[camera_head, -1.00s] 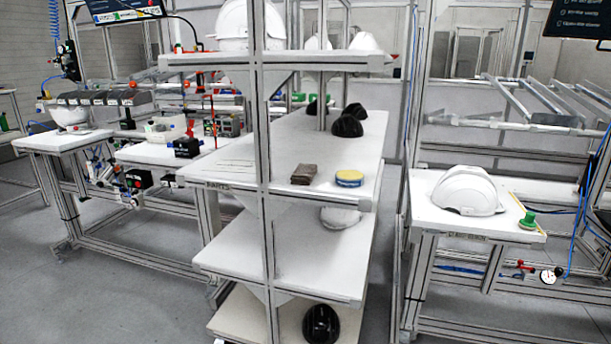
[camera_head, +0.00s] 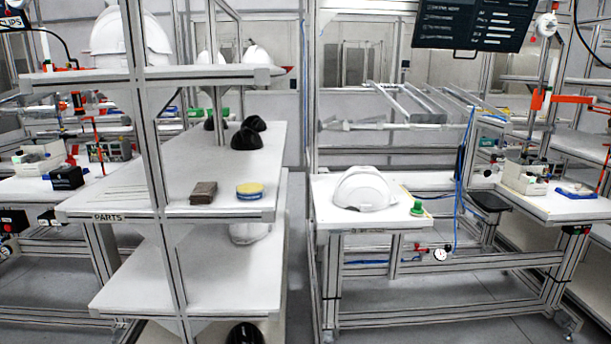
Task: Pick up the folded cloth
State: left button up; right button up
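A small brown folded cloth (camera_head: 203,193) lies flat on the middle shelf of the parts rack (camera_head: 108,217), near its front edge. A round yellow and blue tin (camera_head: 250,191) stands just right of it, apart from it. Neither of my grippers shows in the head view.
A post of the rack rises left of the cloth. Black shells (camera_head: 247,137) sit farther back on the same shelf. Right of the rack, past a gap, a bench (camera_head: 323,217) holds a white helmet shell (camera_head: 363,189) and a green knob (camera_head: 417,208). The shelf around the cloth is clear.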

aim_at(204, 193)
jog(key=z, duration=0.25)
jog(key=i, duration=1.25)
jog(key=u, duration=0.4)
